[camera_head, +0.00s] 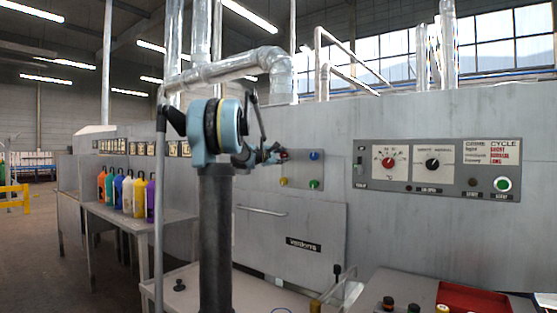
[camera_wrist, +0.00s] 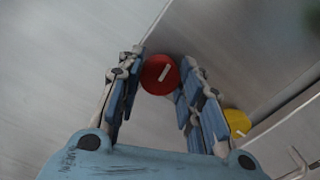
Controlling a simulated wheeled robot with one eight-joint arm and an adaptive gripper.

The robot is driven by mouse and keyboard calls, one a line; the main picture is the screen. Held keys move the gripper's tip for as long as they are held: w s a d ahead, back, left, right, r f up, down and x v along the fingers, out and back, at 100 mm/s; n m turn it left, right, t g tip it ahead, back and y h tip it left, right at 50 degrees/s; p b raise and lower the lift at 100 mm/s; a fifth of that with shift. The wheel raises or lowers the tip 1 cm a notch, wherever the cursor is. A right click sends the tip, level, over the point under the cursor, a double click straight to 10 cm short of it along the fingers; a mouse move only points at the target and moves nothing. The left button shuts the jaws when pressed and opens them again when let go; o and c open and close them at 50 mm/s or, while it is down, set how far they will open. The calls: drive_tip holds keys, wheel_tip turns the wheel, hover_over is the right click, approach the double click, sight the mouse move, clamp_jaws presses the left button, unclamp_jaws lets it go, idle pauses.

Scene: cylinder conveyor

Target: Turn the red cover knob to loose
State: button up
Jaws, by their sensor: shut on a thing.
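The red cover knob (camera_wrist: 159,75) is round with a pale pointer line, which runs at a slant in the wrist view. My gripper (camera_wrist: 158,82) has its two blue fingers on either side of the knob and is shut on it. In the head view my gripper (camera_head: 272,155) is at the upper left of the cover's knob plate, and a bit of the red knob (camera_head: 284,155) shows at its tip. The cover (camera_head: 265,243) is a grey panel with a handle bar below the knobs.
A blue knob (camera_head: 314,156), a yellow knob (camera_head: 283,181) and a green knob (camera_head: 314,184) are close by on the plate. A control panel (camera_head: 437,168) is to the right. A side table (camera_head: 180,217) at left holds several coloured bottles.

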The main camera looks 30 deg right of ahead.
drive_tip(key=n, duration=0.7)
drive_tip(key=shift+s+d+f, duration=0.1)
drive_tip(key=shift+s+f, duration=0.05)
drive_tip(key=shift+s, duration=0.05)
drive_tip(key=n, duration=0.4)
drive_tip(key=shift+n, duration=2)
drive_tip(key=o, duration=1.1)
drive_tip(key=shift+d, duration=0.1)
drive_tip(key=shift+c, duration=0.2)
drive_tip(key=shift+w, duration=0.1)
drive_tip(key=shift+a, duration=0.2)
